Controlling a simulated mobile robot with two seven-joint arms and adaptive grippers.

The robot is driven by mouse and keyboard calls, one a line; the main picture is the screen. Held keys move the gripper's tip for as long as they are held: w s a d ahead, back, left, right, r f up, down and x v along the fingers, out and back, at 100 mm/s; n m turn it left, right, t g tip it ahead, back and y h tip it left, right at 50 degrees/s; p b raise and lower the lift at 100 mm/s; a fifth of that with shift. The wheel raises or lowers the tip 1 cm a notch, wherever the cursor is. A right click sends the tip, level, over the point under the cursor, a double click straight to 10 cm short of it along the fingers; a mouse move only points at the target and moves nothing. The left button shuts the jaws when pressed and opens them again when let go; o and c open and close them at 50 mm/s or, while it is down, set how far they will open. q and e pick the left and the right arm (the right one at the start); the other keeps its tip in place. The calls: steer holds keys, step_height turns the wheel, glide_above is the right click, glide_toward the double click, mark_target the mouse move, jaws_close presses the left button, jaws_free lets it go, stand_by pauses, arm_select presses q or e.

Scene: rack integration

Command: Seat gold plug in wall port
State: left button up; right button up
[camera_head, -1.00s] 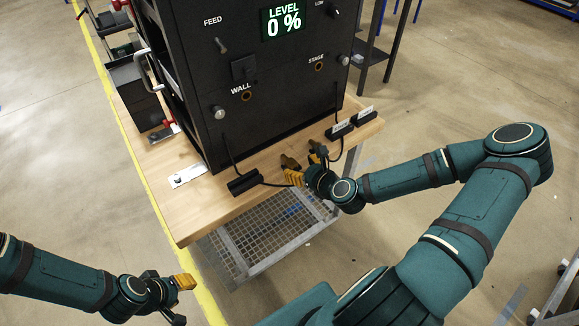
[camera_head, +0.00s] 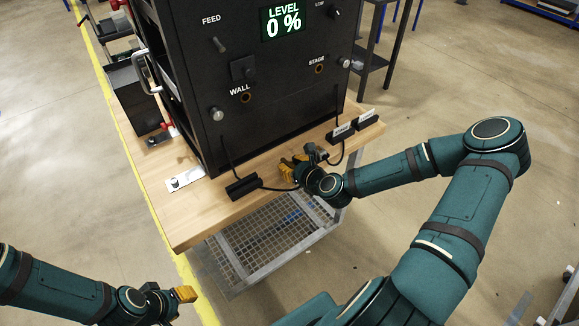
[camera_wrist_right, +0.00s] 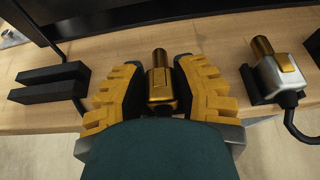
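The gold plug (camera_wrist_right: 160,82) is between the two yellow fingers of my right gripper (camera_wrist_right: 160,88). The dark inner pads lie against its sides and its tip points away from the wrist. In the head view the right gripper (camera_head: 290,168) is low over the bench's front edge, apart from the rack; the plug is hard to pick out there. The wall port (camera_head: 246,98) is a small ring under the WALL label on the black rack front, up and left of the gripper, and looks empty. My left gripper (camera_head: 178,298) is at the lower left, away from the bench; its opening is unclear.
An empty black holder (camera_head: 243,186) sits left of the right gripper, with a cable by it. A silver-bodied plug (camera_wrist_right: 275,72) with a cable stands at a holder on the right. The stage port (camera_head: 319,69) is higher right. The wooden bench (camera_head: 205,214) has bare space at front left.

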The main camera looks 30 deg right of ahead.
mark_target(291, 165)
jaws_close()
steer(key=shift+r, duration=0.15)
steer(key=shift+r+p, duration=1.9)
